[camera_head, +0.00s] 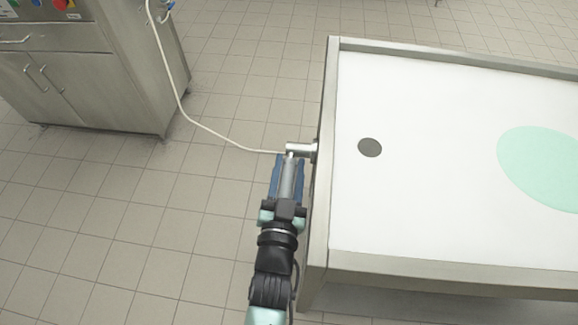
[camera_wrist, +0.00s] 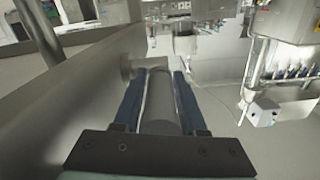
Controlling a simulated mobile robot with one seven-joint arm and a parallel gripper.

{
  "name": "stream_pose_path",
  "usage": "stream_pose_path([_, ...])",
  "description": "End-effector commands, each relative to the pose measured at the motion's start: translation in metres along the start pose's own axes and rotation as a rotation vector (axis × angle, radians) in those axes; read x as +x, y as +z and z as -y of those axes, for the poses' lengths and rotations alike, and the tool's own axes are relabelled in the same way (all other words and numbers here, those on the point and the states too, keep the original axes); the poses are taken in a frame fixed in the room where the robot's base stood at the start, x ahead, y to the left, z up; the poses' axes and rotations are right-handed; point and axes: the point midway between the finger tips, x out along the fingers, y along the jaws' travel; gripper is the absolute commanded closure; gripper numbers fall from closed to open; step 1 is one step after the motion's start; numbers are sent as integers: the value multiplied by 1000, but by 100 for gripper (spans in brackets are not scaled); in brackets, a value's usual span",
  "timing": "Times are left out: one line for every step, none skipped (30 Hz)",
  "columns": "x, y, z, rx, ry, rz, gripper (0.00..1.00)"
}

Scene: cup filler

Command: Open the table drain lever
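The table drain lever (camera_head: 299,149) is a grey metal cylinder fitting on the left side of the white-topped table (camera_head: 345,215). Its handle points toward my arm and lies between the two blue fingers of my gripper (camera_head: 286,178). In the wrist view the grey lever handle (camera_wrist: 160,110) runs lengthwise between the fingers of my gripper (camera_wrist: 160,100), one on each side. Narrow pale strips show beside the handle; I cannot tell whether the fingers touch it. A dark round drain (camera_head: 370,147) is in the tabletop near the lever. Its inside cannot be made out.
A pale green oval (camera_head: 547,168) is on the tabletop at right. A steel cabinet (camera_head: 95,75) stands at upper left, and a white cable (camera_head: 205,127) runs from it toward the lever.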

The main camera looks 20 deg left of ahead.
Motion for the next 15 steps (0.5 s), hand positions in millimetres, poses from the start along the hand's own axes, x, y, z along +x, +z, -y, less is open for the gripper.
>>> stream_pose_path([0, 0, 0, 0, 0, 0, 71])
stream_pose_path([0, 0, 0, 0, 0, 0, 76])
stream_pose_path([0, 0, 0, 0, 0, 0, 83])
stream_pose_path([0, 0, 0, 0, 0, 0, 89])
stream_pose_path([0, 0, 0, 0, 0, 0, 94])
stream_pose_path([0, 0, 0, 0, 0, 0, 100])
stream_pose_path([0, 0, 0, 0, 0, 0, 100])
stream_pose_path([0, 0, 0, 0, 0, 0, 100])
stream_pose_path([0, 0, 0, 0, 0, 0, 100])
stream_pose_path([0, 0, 0, 0, 0, 0, 100])
stream_pose_path([0, 0, 0, 0, 0, 0, 100])
stream_pose_path([0, 0, 0, 0, 0, 0, 100])
stream_pose_path([0, 0, 0, 0, 0, 0, 100])
stream_pose_path([0, 0, 0, 0, 0, 0, 100])
stream_pose_path([0, 0, 0, 0, 0, 0, 100])
